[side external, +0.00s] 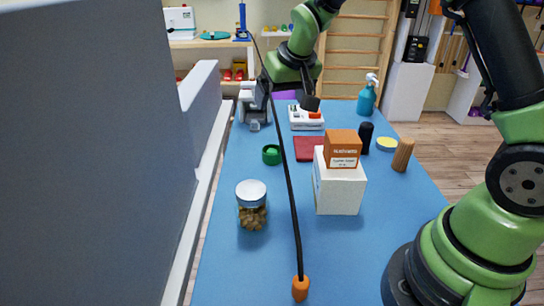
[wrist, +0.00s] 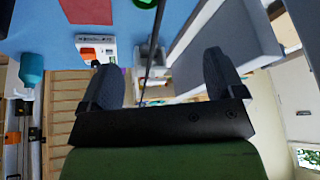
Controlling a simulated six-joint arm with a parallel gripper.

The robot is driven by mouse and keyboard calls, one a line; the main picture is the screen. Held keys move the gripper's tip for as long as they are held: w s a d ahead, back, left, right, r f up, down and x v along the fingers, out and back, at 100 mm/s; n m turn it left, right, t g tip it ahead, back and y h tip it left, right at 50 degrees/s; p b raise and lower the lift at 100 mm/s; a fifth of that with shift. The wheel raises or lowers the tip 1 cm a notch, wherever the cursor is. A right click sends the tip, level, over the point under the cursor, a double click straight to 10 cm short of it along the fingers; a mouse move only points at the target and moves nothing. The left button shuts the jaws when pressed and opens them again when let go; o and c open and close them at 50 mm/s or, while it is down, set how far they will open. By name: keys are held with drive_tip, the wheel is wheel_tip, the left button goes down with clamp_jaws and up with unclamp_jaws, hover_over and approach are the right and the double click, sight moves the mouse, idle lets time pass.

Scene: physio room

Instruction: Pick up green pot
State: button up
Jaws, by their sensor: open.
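The green pot (side external: 271,154) is a small round pot with green contents, standing on the blue table left of a dark red mat (side external: 309,149). In the wrist view a green piece (wrist: 145,3), probably the same pot, is cut off by the top edge. My gripper (side external: 287,98) is at the far end of the table, above and beyond the pot in the side view. Its two dark fingers (wrist: 163,78) are wide apart in the wrist view, with nothing held between them.
A long dark rod with an orange end (side external: 300,288) crosses the view near the pot. A jar (side external: 251,217), a white box (side external: 338,190) with an orange box (side external: 342,142) on top, and dark and brown cylinders (side external: 402,155) stand around. A grey partition (side external: 80,150) borders the left.

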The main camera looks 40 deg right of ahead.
approach(272, 151)
drive_tip(key=shift+w+a+f, duration=0.15)
drive_tip(key=shift+a+f, duration=0.35)
drive_tip(key=shift+f, duration=0.05)
drive_tip(key=shift+w+a+f, duration=0.15)
drive_tip(key=shift+a+f, duration=0.4)
drive_tip(key=shift+f, duration=0.05)
drive_tip(key=shift+s+d+x, duration=0.1)
drive_tip(key=shift+d+x, duration=0.05)
drive_tip(key=shift+x, duration=0.7)
drive_tip(key=shift+s+d+x, duration=0.1)
drive_tip(key=shift+s+x, duration=0.05)
drive_tip(key=shift+x, duration=0.7)
drive_tip(key=shift+s+d+x, duration=0.1)
drive_tip(key=shift+d+x, duration=0.05)
drive_tip(key=shift+x, duration=0.7)
drive_tip(key=shift+f, duration=0.15)
drive_tip(key=c, duration=1)
